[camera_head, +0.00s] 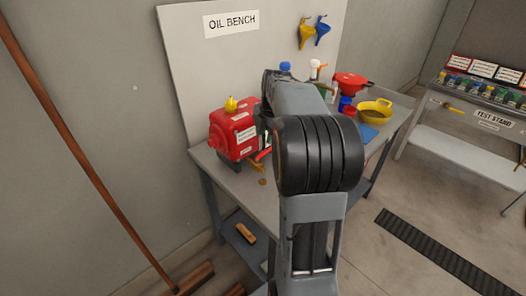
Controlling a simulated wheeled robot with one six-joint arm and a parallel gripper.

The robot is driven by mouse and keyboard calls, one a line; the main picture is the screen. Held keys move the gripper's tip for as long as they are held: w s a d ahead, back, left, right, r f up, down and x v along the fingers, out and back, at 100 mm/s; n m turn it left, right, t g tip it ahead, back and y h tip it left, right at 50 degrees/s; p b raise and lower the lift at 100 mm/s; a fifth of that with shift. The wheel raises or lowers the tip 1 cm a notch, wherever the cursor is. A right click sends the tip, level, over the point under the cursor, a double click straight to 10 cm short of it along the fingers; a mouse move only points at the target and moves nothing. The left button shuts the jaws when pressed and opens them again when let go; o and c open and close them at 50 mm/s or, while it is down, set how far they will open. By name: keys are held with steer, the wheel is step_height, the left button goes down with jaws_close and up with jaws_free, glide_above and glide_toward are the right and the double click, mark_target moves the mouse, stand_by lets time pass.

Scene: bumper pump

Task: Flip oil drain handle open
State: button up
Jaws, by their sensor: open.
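A red pump (233,131) with white labels and a yellow cap (231,104) on top sits on the left part of the grey bench. A small red lever-like part (263,154) shows low at the pump's right side; I cannot tell for sure whether it is the oil drain handle. My gripper (264,136) is open beside the pump's right side, partly hidden by my own arm. Its fingertips are too small and covered to make out, and I cannot tell whether it touches anything. My arm also hides the bench behind it.
A wooden-handled broom (85,150) leans at left. A test stand (482,130) stands at right.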

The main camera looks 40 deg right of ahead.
mark_target(263, 152)
steer(key=f, duration=0.2)
steer(key=w+f, duration=0.1)
steer(key=f, duration=0.4)
steer(key=shift+w+a+f, duration=0.1)
steer(key=shift+w+f, duration=0.15)
steer(key=shift+f, duration=0.15)
jaws_close()
